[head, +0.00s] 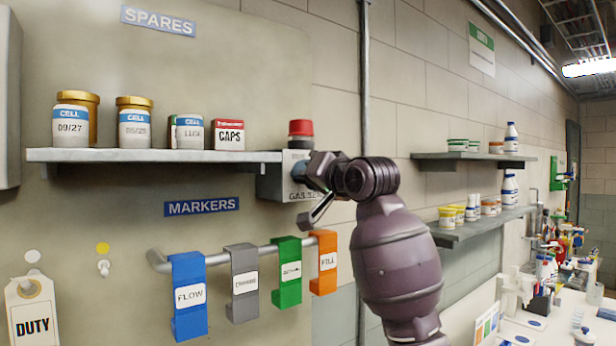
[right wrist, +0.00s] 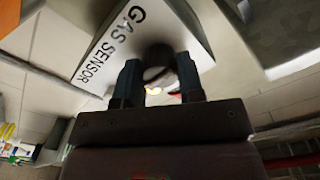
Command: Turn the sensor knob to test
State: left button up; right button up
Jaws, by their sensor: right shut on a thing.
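The gas sensor (head: 274,187) is a grey box on the wall at the right end of the spares shelf. Its "GAS SENSOR" lettering shows in the right wrist view (right wrist: 98,55). My right gripper (head: 303,170) reaches it from the right in the head view and covers part of its front. In the right wrist view my right gripper (right wrist: 159,74) has its two fingers on either side of a dark round knob (right wrist: 157,54), shut on it. The knob's pointer and the test mark cannot be made out. My left gripper is not in view.
A red-capped part (head: 301,129) stands on top of the sensor. The spares shelf (head: 150,156) holds several jars and a caps box. Below hang coloured markers on a rail (head: 220,252). More shelves (head: 470,158) and a cluttered bench (head: 550,325) lie at right.

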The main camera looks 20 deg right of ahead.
dwell(0.5)
jog(key=o, duration=0.9)
jog(key=b+v, duration=0.2)
jog(key=v, duration=0.9)
jog(key=shift+b, duration=0.3)
